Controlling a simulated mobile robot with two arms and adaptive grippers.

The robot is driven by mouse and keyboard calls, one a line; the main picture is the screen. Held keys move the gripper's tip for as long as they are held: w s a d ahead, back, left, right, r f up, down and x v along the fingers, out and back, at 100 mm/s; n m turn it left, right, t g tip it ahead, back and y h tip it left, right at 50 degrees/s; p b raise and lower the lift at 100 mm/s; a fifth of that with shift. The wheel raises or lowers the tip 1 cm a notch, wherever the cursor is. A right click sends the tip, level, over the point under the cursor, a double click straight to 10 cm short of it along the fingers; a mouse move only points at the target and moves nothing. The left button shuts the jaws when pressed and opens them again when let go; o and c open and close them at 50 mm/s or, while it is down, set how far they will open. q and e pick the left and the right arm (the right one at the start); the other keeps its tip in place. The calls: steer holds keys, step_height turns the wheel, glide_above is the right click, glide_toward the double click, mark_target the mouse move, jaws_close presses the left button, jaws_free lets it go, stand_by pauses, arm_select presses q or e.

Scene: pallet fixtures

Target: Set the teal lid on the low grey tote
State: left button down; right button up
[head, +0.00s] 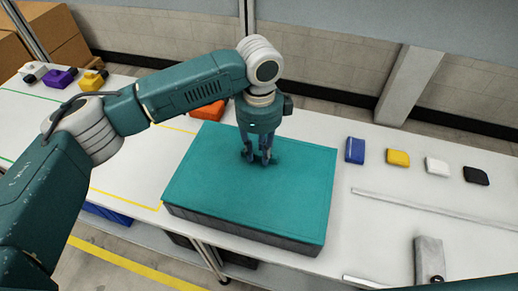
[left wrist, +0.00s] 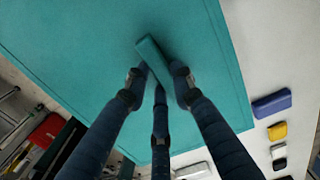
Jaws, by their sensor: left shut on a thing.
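The teal lid (head: 215,190) is a broad flat panel lying level over the low grey tote (head: 240,232), whose dark grey side shows just below the lid's front edge. My left gripper (head: 260,158) points down at the middle of the lid. In the left wrist view its fingers (left wrist: 159,78) close around the raised teal handle bar of the lid (left wrist: 150,52). My right gripper is not in view.
On the white table (head: 400,225), a blue block (head: 355,150), yellow block (head: 398,158), white block (head: 437,166) and black block (head: 476,176) stand to the right. A orange item (head: 207,112) lies behind the lid.

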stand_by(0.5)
arm_select(q)
steer(key=shift+f, duration=0.75)
stand_by(0.5)
steer(key=c, duration=1.4)
jaws_free()
step_height(320, 180, up, 12)
